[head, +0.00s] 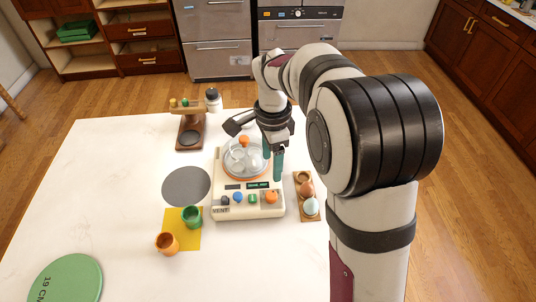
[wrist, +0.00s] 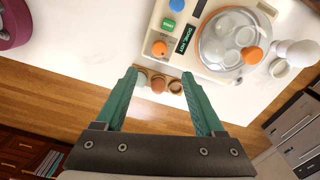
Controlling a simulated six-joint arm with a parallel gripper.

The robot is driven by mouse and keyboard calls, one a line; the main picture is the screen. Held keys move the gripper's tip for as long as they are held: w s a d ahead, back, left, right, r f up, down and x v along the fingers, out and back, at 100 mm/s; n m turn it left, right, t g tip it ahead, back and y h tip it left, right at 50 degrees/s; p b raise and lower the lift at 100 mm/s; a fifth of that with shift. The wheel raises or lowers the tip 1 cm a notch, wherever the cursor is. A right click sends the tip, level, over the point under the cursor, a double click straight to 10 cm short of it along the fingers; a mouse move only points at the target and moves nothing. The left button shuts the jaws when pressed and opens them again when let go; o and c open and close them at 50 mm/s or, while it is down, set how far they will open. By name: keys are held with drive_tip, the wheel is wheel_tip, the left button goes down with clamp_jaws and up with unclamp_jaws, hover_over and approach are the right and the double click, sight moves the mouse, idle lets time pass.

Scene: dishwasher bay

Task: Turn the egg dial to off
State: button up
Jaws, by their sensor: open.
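The cream egg cooker (head: 222,172) stands on the white table with a clear dome (head: 245,158) topped by an orange knob. Its front panel has a blue knob (head: 238,197), a green start button (head: 252,198) and, at the right end, an orange dial (head: 271,197). The wrist view shows the orange dial (wrist: 160,48) just beyond my fingertips; its setting is too small to read. My gripper (wrist: 159,75) is open and empty, with green fingers. In the head view it hangs above the cooker's right side, apart from the dial.
A wooden egg holder (head: 302,184) with a brown egg and a pale egg stands right of the cooker. Orange and green cups stand on a yellow mat (head: 188,241) at left. A grey disc (head: 186,186) lies flat. The table's front left has free room beside the green disc (head: 66,282).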

sight(271, 194)
wheel_tip(271, 194, down, 13)
drive_tip(key=shift+r, duration=0.1)
clamp_jaws()
idle(0.3)
